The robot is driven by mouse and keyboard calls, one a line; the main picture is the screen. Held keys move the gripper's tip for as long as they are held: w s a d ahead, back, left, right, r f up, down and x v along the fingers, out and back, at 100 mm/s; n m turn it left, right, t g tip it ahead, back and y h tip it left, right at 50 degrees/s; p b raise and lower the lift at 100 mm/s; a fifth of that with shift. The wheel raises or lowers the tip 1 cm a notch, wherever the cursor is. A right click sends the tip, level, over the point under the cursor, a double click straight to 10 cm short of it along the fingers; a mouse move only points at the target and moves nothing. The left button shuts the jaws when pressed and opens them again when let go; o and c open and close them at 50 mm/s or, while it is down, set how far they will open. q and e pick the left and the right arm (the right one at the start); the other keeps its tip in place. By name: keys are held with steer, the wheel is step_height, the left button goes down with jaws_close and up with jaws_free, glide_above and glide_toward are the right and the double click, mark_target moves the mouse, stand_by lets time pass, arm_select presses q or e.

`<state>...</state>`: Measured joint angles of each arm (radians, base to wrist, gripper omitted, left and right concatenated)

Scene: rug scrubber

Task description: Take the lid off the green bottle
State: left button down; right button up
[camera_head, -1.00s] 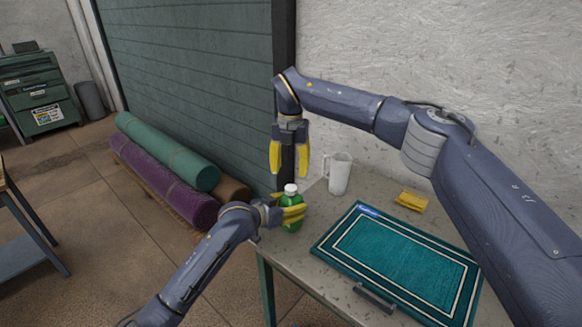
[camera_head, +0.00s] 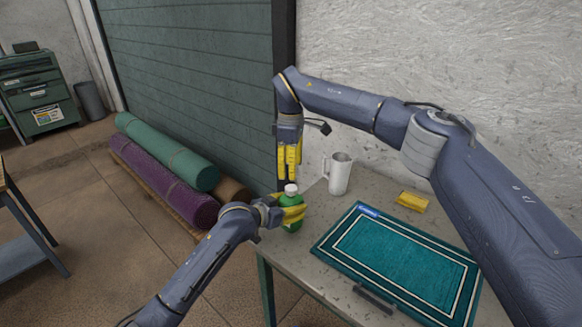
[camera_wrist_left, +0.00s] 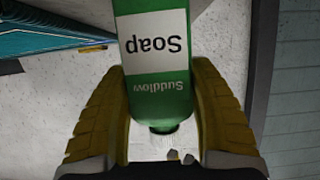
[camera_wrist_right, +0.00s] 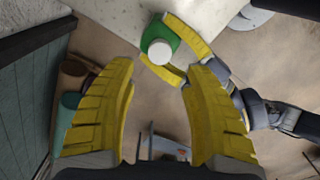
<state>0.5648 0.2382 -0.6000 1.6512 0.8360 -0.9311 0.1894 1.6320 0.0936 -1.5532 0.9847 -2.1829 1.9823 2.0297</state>
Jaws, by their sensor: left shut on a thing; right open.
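The green soap bottle (camera_head: 293,226) stands upright at the table's near left corner with its white lid (camera_head: 291,189) on. My left gripper (camera_head: 292,213) is shut around the bottle's body from the left, below the lid. In the left wrist view, its yellow fingers flank the bottle (camera_wrist_left: 158,85) and the "Soap" label shows upside down. My right gripper (camera_head: 289,172) points down, open and empty, just above the lid. In the right wrist view, the lid (camera_wrist_right: 160,51) lies beyond the open fingertips, apart from them.
A white mug (camera_head: 339,176) stands close behind the bottle on the grey table (camera_head: 330,266). Rolled rugs (camera_head: 166,165) rest on the floor at left.

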mark_target(291, 188)
steer(key=m, duration=0.4)
steer(key=shift+m, duration=0.4)
steer(key=shift+f+m, duration=0.1)
steer(key=shift+m, duration=0.2)
steer(key=shift+f, duration=3.9)
jaws_close()
